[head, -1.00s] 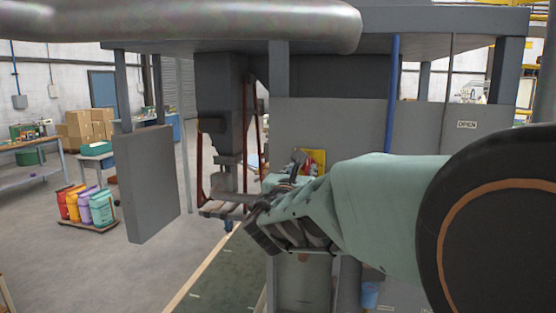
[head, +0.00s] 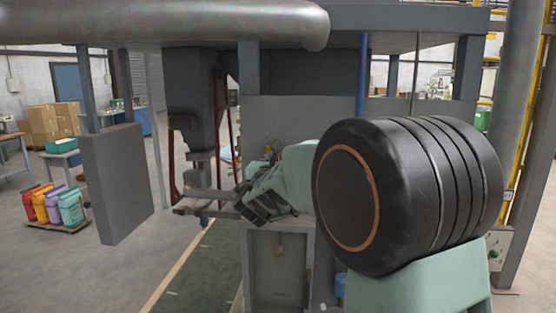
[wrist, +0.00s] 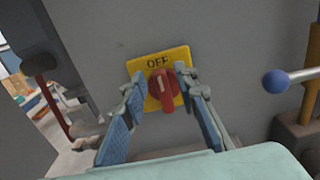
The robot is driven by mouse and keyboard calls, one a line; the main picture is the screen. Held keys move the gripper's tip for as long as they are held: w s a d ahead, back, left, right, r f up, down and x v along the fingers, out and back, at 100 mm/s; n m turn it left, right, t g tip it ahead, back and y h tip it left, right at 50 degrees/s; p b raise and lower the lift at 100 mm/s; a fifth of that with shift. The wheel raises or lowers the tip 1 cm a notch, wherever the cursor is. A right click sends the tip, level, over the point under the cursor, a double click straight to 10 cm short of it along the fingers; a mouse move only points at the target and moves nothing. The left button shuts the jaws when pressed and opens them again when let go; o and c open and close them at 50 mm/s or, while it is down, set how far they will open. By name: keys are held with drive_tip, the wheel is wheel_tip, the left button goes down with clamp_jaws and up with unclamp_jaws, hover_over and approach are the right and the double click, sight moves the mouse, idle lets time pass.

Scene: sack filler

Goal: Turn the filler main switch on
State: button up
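In the wrist view the main switch is a red rotary knob (wrist: 163,92) on a yellow plate (wrist: 139,68) fixed to a grey panel. The plate reads OFF above the knob, and the knob's grip bar points roughly downward. My gripper (wrist: 159,80) is open, with one finger to the left and one to the right of the knob. Nothing is visibly clamped between them; whether either fingertip touches the plate is unclear. In the head view my gripper (head: 254,206) is at the grey machine, and the switch is mostly hidden behind my arm.
A lever with a blue ball (wrist: 276,82) sticks out right of the switch. A grey hanging panel (head: 118,185) and a pallet of coloured sacks (head: 56,207) stand to the left. A green floor strip (head: 190,275) runs before the machine (head: 290,120).

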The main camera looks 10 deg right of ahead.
clamp_jaws()
drive_tip(key=shift+f+m+b, duration=0.2)
drive_tip(key=shift+m+b, duration=0.1)
drive_tip(key=shift+b, duration=0.45)
drive_tip(key=m+b, duration=0.5)
drive_tip(key=b, duration=0.3)
drive_tip(key=d+f+m+b, duration=0.1)
drive_tip(key=m+b, duration=0.5)
drive_tip(key=b, duration=0.3)
drive_tip(key=d+f+m+b, duration=0.1)
drive_tip(key=m+b, duration=0.5)
drive_tip(key=b, duration=0.3)
drive_tip(key=shift+s, duration=0.35)
drive_tip(key=shift+m, duration=0.3)
